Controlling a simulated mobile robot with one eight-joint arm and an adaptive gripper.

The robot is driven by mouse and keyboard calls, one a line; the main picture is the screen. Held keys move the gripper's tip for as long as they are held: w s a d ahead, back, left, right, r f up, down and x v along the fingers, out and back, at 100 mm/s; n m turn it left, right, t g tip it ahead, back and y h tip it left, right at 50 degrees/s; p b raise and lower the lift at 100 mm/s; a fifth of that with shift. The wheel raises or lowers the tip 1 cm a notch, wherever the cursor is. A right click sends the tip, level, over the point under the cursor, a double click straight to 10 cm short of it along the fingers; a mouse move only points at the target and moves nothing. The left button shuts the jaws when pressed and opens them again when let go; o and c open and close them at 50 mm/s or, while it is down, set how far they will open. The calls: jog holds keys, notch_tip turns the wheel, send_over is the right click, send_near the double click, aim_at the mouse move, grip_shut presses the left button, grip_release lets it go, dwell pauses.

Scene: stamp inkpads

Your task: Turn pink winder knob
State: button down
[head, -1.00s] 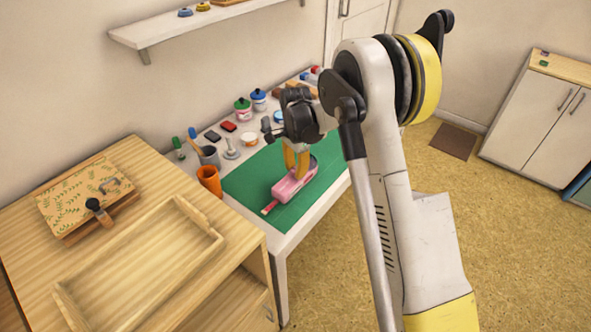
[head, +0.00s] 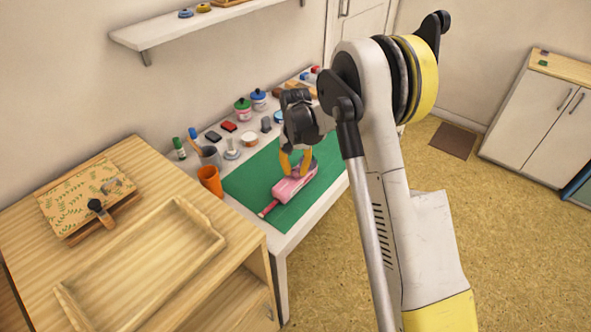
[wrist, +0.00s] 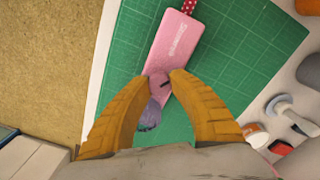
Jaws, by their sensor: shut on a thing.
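The pink winder (head: 290,190) lies on the green cutting mat (head: 252,183), with a red dotted ribbon (head: 268,209) out of its near end. In the wrist view the pink body (wrist: 172,45) runs up the picture, with the ribbon (wrist: 189,6) at its top. The round pink knob (wrist: 158,86), with a dark mark, sits at the end nearest me. My gripper (wrist: 161,78) has its two orange fingers on either side of the knob, shut on it. A greyish-purple part (wrist: 149,116) shows below the knob. In the head view the fingers partly hide the knob.
Paint pots, stamps and an orange cup (head: 210,180) stand along the mat's left and back edges. A wooden tray (head: 140,265) lies on the nearer cabinet.

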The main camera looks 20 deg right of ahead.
aim_at(296, 170)
jog(key=shift+n, duration=0.9)
jog(key=c, duration=1.1)
grip_release()
notch_tip(296, 170, up, 12)
